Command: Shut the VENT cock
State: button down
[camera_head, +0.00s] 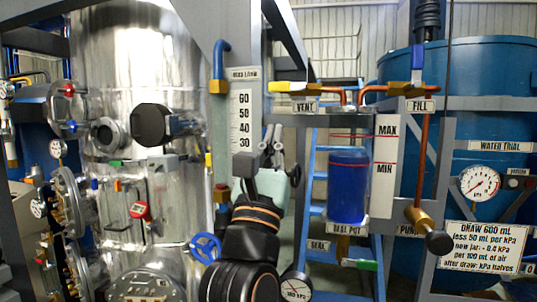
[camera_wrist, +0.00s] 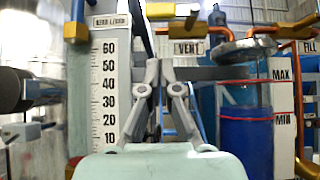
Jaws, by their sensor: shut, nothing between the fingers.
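The VENT cock (camera_head: 300,88) is a brass body on a copper pipe, above its VENT label (camera_head: 305,105). Its yellow lever (camera_head: 278,87) lies about level, pointing left. In the wrist view the VENT label (camera_wrist: 188,48) is right of the fingers, and the yellow lever (camera_wrist: 188,10) is cut by the top edge. My gripper (camera_head: 273,128) points up, below and slightly left of the cock, apart from the lever. In the wrist view its fingers (camera_wrist: 163,66) are shut and empty.
The graduated scale (camera_head: 242,120) on its post stands just left of my gripper. The seal pot (camera_head: 348,185) with blue liquid and the MAX/MIN plate (camera_head: 384,160) are to the right. The FILL cock (camera_head: 417,85) has an upright blue lever. A steel vessel (camera_head: 135,60) fills the left.

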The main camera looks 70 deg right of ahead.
aim_at(286, 87)
jog(key=r, duration=0.2)
jog(key=d+r+p, duration=0.1)
jog(key=r, duration=0.2)
jog(key=shift+w+d+r+p, duration=0.1)
jog(key=shift+d+r+p, duration=0.05)
jog(key=shift+p, duration=0.15)
jog(key=shift+w, duration=0.1)
